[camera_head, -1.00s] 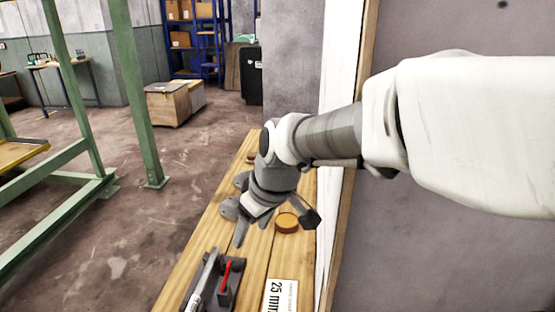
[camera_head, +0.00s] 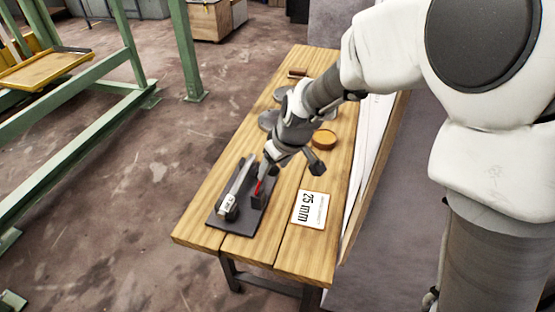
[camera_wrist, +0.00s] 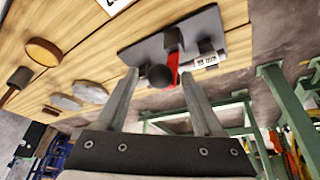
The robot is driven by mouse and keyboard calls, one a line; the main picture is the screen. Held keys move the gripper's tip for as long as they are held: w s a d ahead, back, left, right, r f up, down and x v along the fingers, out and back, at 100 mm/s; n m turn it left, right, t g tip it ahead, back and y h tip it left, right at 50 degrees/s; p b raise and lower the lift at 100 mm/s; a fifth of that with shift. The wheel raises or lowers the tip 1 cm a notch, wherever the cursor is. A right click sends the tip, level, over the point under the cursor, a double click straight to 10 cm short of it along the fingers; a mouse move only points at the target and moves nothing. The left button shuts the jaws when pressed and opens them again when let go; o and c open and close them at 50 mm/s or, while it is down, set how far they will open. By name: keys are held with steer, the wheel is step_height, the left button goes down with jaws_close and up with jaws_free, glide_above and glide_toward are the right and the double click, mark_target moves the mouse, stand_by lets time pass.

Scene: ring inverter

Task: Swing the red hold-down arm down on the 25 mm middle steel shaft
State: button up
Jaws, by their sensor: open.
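The red hold-down arm (camera_head: 260,186) stands raised on a dark base plate (camera_head: 222,222) near the front of the wooden bench. In the wrist view the red arm (camera_wrist: 173,68) shows beside a round dark knob (camera_wrist: 160,76), between my fingers. The steel shaft (camera_head: 239,180) lies along the plate, left of the red arm, with a white label. The shaft's labelled end also shows in the wrist view (camera_wrist: 206,61). My gripper (camera_head: 288,168) is open above the far side of the plate. I cannot tell whether a finger touches anything.
An orange-brown round disc (camera_head: 324,139) and grey discs (camera_head: 269,120) lie farther back. A white wall panel (camera_head: 372,150) borders the bench's right side. The bench's front corner is clear.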

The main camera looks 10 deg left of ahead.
steer(key=c, duration=1)
jaws_close()
